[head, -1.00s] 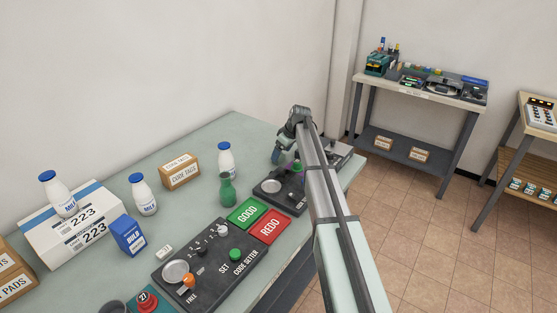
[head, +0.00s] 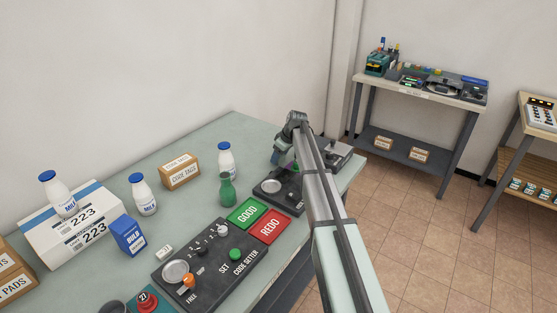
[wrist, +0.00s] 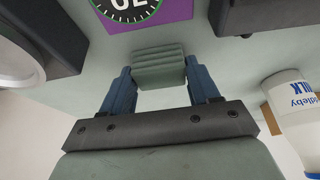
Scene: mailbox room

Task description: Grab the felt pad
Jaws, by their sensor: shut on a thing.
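The felt pad (wrist: 158,69) is a small grey-green block with a ridged face, seen in the wrist view between the two blue fingers of my gripper (wrist: 160,80). My gripper is shut on it, one finger at each side. In the head view my gripper (head: 277,156) is over the far part of the green table, beside a dark device, and the felt pad cannot be made out there.
A purple panel with a round dial (wrist: 130,10) lies just past the pad. A milk bottle (wrist: 296,112) is at the right in the wrist view. The head view shows a green bottle (head: 227,190), GOOD (head: 247,213) and REDO (head: 270,228) pads, and a code setter (head: 205,265).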

